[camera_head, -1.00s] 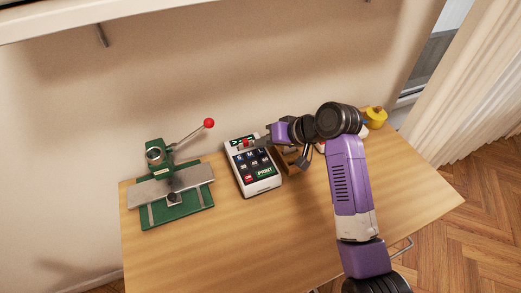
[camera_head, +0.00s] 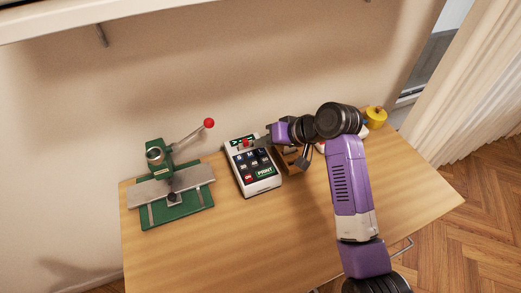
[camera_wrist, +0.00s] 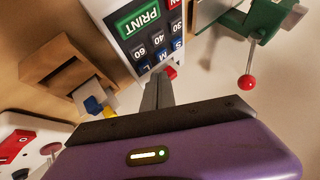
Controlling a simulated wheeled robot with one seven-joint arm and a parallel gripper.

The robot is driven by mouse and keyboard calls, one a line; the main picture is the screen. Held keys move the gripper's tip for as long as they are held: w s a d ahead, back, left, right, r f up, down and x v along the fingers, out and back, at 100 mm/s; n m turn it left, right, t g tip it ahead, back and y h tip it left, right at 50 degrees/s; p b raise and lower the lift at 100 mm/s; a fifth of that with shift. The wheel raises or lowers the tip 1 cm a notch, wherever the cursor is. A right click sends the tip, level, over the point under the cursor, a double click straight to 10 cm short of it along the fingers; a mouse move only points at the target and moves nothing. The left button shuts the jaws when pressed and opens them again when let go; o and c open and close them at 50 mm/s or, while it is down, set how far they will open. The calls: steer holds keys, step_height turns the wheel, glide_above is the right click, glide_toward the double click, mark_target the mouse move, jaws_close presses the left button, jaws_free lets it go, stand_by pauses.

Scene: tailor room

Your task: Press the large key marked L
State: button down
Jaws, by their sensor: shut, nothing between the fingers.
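The white keypad device (camera_head: 254,182) stands on the table against the wall, with blue letter keys, dark number keys, a red key and a large green PRINT key (camera_wrist: 139,19). In the wrist view the blue key marked L (camera_wrist: 143,66) is at the panel's lower left, partly at the frame of the panel edge, beside the M key (camera_wrist: 160,56). My gripper (camera_wrist: 160,80) is shut and empty. Its fingertips are at the panel's far end, close to the L key and a red knob (camera_wrist: 171,72). Whether they touch anything cannot be told.
A green press (camera_head: 176,205) with a red-knobbed lever stands left of the device. A wooden holder (camera_wrist: 68,62) is close on its other side, with a white box with red parts (camera_wrist: 27,135) beyond. A yellow object (camera_head: 376,117) is at the back right. The table front is clear.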

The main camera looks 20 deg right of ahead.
mark_target(264, 152)
steer(key=shift+f, duration=0.15)
steer(key=shift+f, duration=0.25)
steer(key=shift+f, duration=0.5)
stand_by(0.8)
steer(key=shift+r, duration=0.1)
steer(key=shift+r+p, duration=0.8)
steer(key=shift+p, duration=0.15)
step_height(264, 152, up, 5)
steer(key=p, duration=0.5)
steer(key=shift+r, duration=0.1)
stand_by(0.3)
